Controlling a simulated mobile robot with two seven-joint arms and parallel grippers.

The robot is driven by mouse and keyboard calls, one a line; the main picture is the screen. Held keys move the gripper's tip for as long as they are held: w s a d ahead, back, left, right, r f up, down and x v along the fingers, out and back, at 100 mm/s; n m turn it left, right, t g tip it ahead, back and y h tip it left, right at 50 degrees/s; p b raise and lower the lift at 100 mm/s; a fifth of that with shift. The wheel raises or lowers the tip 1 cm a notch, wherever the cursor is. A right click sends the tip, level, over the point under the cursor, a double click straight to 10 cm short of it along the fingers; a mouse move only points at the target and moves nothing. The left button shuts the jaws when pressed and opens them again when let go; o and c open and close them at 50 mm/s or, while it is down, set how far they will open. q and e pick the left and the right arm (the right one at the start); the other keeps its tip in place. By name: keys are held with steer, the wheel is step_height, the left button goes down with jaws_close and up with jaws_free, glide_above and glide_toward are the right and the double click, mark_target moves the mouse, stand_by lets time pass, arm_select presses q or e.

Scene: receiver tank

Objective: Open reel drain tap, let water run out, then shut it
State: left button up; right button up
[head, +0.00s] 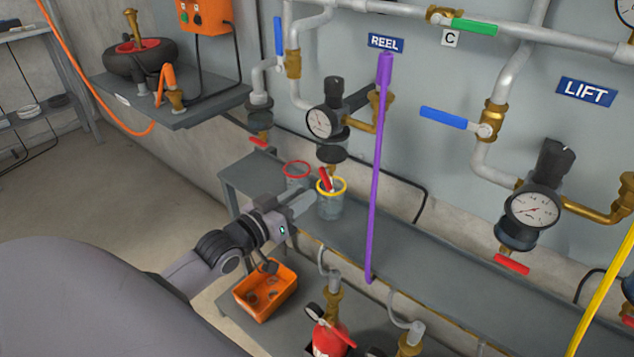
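The REEL sign (386,41) hangs on the wall above a regulator with a round gauge (321,123) and a dark bowl (331,153). Under the bowl is the reel drain tap, its red handle (325,180) slanting steeply. A clear cup with a yellow rim (331,207) stands on the shelf right beneath it. I cannot make out running water. My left gripper (309,198) is at the cup's left side, its fingertips just below and left of the red handle. The fingers overlap in this view, so their opening is unclear. My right gripper is out of view.
A red-rimmed clear cup (297,175) stands close behind my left gripper. A purple hose (377,170) hangs right of the yellow-rimmed cup. The LIFT regulator gauge (532,209) has its own red tap handle (512,264). An orange bin (266,289) sits below. The grey shelf (430,260) is clear rightward.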

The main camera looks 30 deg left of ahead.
mark_target(321, 176)
arm_select(q)
steer(key=shift+w+a+m+t+y+b, duration=0.1)
steer(key=shift+w+m+b, duration=1)
steer(key=shift+m, duration=4.2)
steer(key=shift+w+a+m+t+y+b, duration=0.1)
steer(key=shift+w+m+b, duration=1)
steer(key=shift+m, duration=4.2)
steer(key=shift+w+m+t+y+b, duration=0.1)
steer(key=shift+w+m+b, duration=0.95)
steer(key=shift+m, duration=4.25)
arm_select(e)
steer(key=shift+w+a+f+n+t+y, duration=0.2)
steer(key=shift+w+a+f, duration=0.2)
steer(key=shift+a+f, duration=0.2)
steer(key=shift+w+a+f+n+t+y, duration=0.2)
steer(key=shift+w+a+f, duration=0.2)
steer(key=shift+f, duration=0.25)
arm_select(q)
steer(key=shift+w, duration=0.25)
